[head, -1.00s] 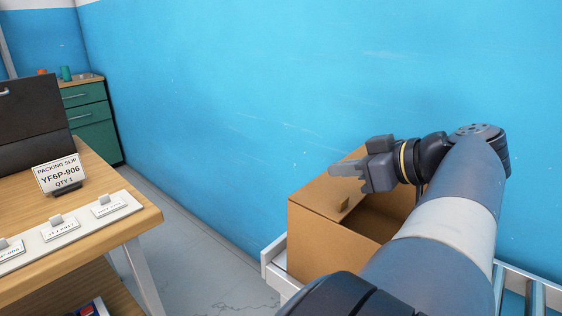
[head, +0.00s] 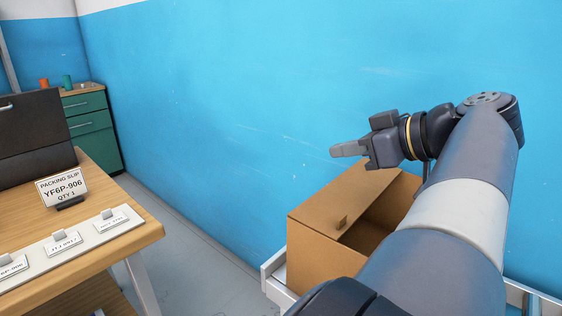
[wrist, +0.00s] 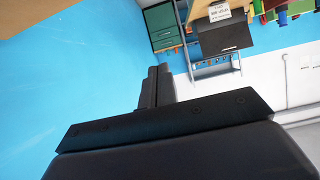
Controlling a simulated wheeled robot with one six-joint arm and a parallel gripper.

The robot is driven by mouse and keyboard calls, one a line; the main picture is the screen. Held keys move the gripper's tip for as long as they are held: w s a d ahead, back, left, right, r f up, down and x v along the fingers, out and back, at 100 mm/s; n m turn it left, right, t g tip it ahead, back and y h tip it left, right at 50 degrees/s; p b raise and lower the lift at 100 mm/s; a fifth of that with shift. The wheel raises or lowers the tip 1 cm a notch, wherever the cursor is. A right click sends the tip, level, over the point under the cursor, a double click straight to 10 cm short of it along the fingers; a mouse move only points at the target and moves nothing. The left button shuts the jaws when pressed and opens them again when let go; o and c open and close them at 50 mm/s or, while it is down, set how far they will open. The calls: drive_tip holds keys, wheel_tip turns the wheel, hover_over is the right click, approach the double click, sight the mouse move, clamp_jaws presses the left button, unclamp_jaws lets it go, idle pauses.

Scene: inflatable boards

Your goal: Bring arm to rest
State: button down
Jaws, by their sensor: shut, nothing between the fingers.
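My gripper (head: 349,149) is shut and empty. It points left in the head view, raised above a brown cardboard box (head: 315,250) and apart from it. My arm reaches in from the lower right and bends at the elbow near the blue wall. In the wrist view my gripper's fingers (wrist: 158,72) show together, with a tilted view of the room beyond.
The box sits on a white-edged surface (head: 272,284) by the blue wall (head: 230,90). A wooden table (head: 130,225) at left bears a packing slip sign (head: 62,186) and a labelled strip (head: 85,240). A green drawer cabinet (head: 95,130) stands behind.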

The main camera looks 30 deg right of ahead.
wheel_tip(320, 180, up, 4)
drive_tip(key=shift+f+p, duration=0.1)
drive_tip(key=shift+p, duration=0.3)
wheel_tip(320, 180, down, 11)
drive_tip(key=b, duration=0.3)
drive_tip(key=shift+f+b, duration=0.2)
drive_tip(key=shift+b, duration=0.2)
